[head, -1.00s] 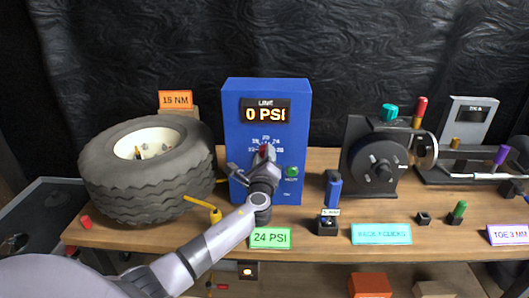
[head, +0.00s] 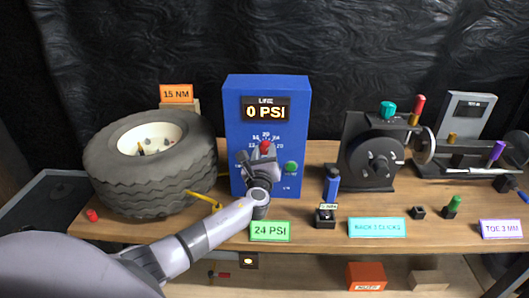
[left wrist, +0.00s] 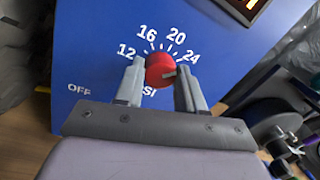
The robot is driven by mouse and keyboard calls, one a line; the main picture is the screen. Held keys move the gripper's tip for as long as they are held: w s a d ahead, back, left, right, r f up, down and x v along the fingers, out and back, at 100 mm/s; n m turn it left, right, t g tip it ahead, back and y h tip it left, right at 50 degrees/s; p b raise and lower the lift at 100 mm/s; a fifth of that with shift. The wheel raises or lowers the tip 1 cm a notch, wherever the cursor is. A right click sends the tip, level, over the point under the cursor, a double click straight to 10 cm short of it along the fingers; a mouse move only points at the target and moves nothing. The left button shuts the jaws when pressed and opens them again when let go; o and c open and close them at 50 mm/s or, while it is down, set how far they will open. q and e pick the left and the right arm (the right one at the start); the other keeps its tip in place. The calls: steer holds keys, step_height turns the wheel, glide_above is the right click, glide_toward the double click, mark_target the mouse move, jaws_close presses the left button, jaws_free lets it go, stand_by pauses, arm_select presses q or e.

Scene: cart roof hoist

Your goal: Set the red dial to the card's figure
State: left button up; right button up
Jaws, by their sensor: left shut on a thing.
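The red dial (head: 265,146) is on the front of the blue box (head: 235,120), whose display (head: 265,112) reads 0 PSI. The green card (head: 270,231) on the bench edge reads 24 PSI. My left gripper (head: 262,155) is shut on the dial. In the left wrist view, the gripper (left wrist: 160,80) has one finger on each side of the dial (left wrist: 158,66). A grey mark lies on the dial's right side, toward the 24 side of the scale; its exact setting is unclear. OFF is printed at lower left. My right gripper is not in view.
A green button (head: 291,167) is right of the dial. A blue-handled tool (head: 332,184) and a black wheel device (head: 372,160) stand to the right.

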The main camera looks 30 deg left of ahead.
arm_select(q)
steer(key=shift+f, duration=0.1)
steer(key=o, duration=1)
steer(key=shift+o, duration=0.2)
steer(key=v, duration=0.7)
